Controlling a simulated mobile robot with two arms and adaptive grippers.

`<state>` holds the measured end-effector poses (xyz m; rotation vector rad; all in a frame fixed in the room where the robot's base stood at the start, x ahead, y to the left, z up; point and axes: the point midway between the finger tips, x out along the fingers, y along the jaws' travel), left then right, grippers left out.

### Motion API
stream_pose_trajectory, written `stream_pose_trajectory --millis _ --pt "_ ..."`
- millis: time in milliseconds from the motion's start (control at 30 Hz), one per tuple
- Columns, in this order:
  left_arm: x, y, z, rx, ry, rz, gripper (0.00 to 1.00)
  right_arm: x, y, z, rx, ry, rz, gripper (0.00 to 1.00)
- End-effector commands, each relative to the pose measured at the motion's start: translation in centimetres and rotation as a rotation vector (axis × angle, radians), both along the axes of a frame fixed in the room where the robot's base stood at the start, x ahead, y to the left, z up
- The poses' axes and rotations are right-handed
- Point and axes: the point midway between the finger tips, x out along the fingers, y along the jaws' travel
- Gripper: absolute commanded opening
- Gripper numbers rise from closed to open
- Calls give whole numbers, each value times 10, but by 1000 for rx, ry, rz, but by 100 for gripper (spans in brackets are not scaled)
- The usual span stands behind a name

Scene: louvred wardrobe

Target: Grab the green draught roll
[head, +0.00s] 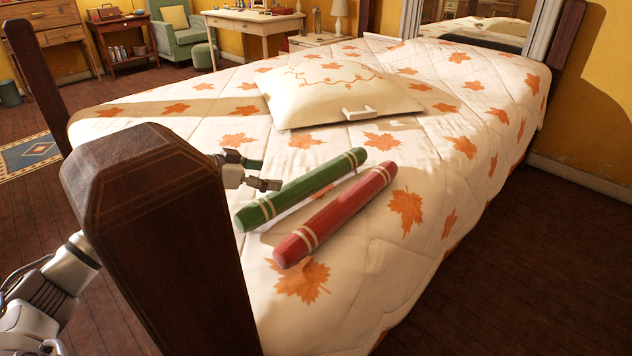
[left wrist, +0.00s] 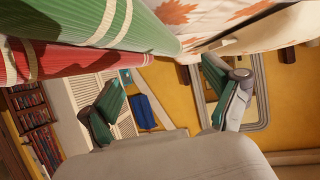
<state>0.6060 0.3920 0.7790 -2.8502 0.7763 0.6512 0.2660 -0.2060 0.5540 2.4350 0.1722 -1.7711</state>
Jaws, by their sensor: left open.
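The green draught roll (head: 300,190), with cream bands near its ends, lies on the quilted bed (head: 440,240). A red roll (head: 335,215) lies parallel beside it, on its right. My left gripper (head: 257,171) is open and empty, just left of the green roll, with its arm partly hidden behind the dark bedpost. In the left wrist view the open fingers (left wrist: 162,76) show below the green roll (left wrist: 152,36), which is not between them. The red roll (left wrist: 75,59) also shows there. My right gripper is not in view.
The dark bedpost (head: 160,210) stands close in front of my left arm. A cream cushion (head: 330,88) with a small white handle-like piece (head: 360,113) lies beyond the rolls. The quilt to the right of the red roll is clear.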

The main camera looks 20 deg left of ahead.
Motion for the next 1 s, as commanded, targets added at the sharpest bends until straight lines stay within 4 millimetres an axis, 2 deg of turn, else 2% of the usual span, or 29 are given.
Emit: stream_pose_trajectory --millis 100,233,467,633,800,1000 --pt "21 -13 -10 -4 -4 0 89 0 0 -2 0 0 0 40" --pt "36 -21 -20 -2 -2 0 89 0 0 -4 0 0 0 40" --pt "48 -30 -28 0 -1 -1 89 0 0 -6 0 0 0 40" --pt "65 -46 -40 -2 -1 -2 89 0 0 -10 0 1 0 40" --pt "80 -53 -47 0 -1 1 89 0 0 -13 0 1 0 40" --pt "82 -54 -49 1 1 1 89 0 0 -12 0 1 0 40"
